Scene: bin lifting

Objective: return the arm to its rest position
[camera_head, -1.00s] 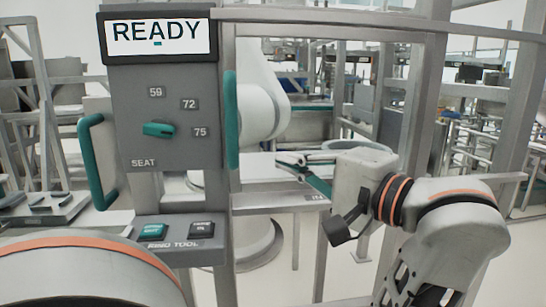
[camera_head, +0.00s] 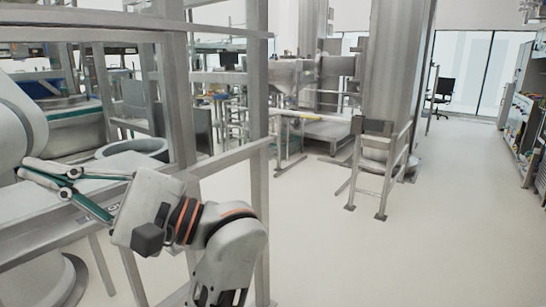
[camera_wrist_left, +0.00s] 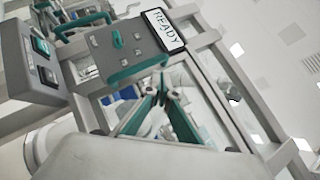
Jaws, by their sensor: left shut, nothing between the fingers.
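My left gripper (camera_head: 28,171) is at the left of the head view, its thin grey and teal fingers pointing left. Its fingers are shut and empty. It appears in front of a pale bench with a round grey ring on it, and I cannot tell how far apart they are. The fingers also show in the wrist view (camera_wrist_left: 163,90), tilted, with the control panel (camera_wrist_left: 122,50) and its READY display (camera_wrist_left: 163,29) beyond them. My right gripper is not in view.
A grey metal frame post (camera_head: 258,130) and a sloping rail (camera_head: 225,158) stand close to my left arm. A thick column (camera_head: 397,70) with a small stand (camera_head: 378,170) is farther back. The pale floor (camera_head: 440,230) at right is clear.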

